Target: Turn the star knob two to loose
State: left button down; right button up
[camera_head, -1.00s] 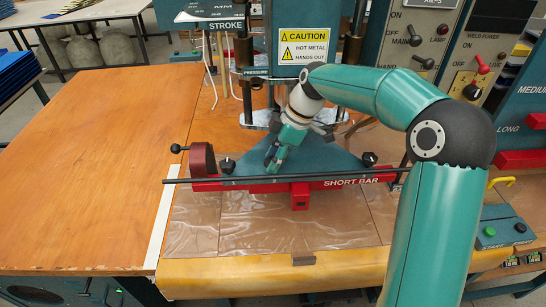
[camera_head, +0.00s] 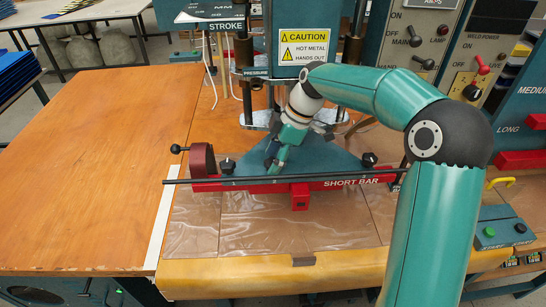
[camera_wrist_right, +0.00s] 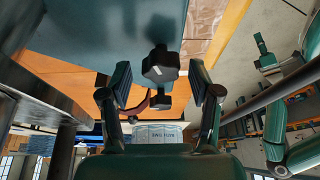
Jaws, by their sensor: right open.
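My right gripper (camera_head: 273,162) is low over the teal plate, just behind the red short bar (camera_head: 335,183) and near its faint "2" mark. In the right wrist view the gripper (camera_wrist_right: 160,85) is open, its two dark-padded fingers on either side of a black star knob (camera_wrist_right: 160,65). The fingers look apart from it. In the head view the gripper mostly hides this knob. Another black star knob (camera_head: 227,164) stands to the left and also shows farther off in the wrist view (camera_wrist_right: 161,101). A third black knob (camera_head: 369,158) stands to the right. My left gripper is not in view.
A dark red round part (camera_head: 202,159) with a black ball lever (camera_head: 177,149) stands at the bar's left end. A thin black rod (camera_head: 300,177) runs along the bar. The press head with its caution sign (camera_head: 304,47) is close behind. The wooden table (camera_head: 90,170) at left is clear.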

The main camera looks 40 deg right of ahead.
jog(key=shift+r, duration=0.1)
jog(key=v, duration=0.7)
jog(key=shift+r, duration=0.1)
